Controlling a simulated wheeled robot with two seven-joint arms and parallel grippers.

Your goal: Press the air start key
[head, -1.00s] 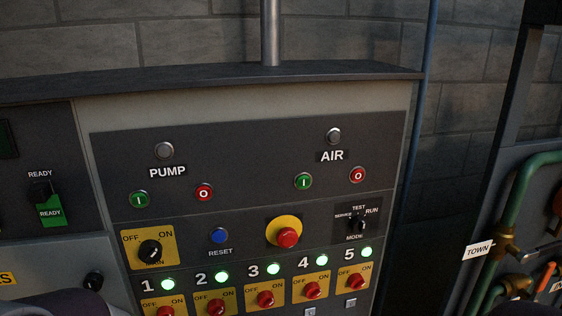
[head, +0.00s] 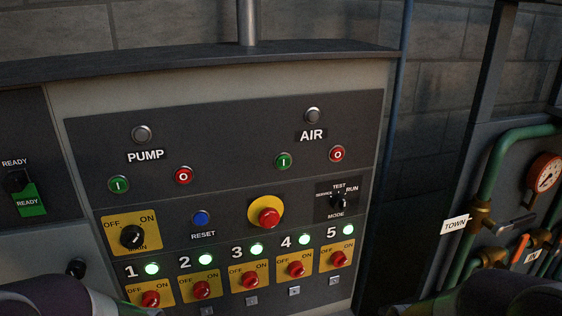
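The air start key is the green button marked "I" (head: 283,161) under the AIR label (head: 311,136), on the dark upper panel (head: 230,145). Beside it on the right is the red air button marked "O" (head: 337,154). The round air lamp (head: 313,115) above the label is grey and unlit. Parts of my own arms show at the bottom left and bottom right corners. Neither gripper is in the picture, and nothing covers the air buttons.
The pump's green button (head: 119,184) and red button (head: 184,175) lie to the left. Below are a blue reset button (head: 201,218), a red emergency stop (head: 269,217) on yellow, a mode switch (head: 338,203) and several red rotary switches under lit green lamps. Green pipes (head: 497,165) stand at right.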

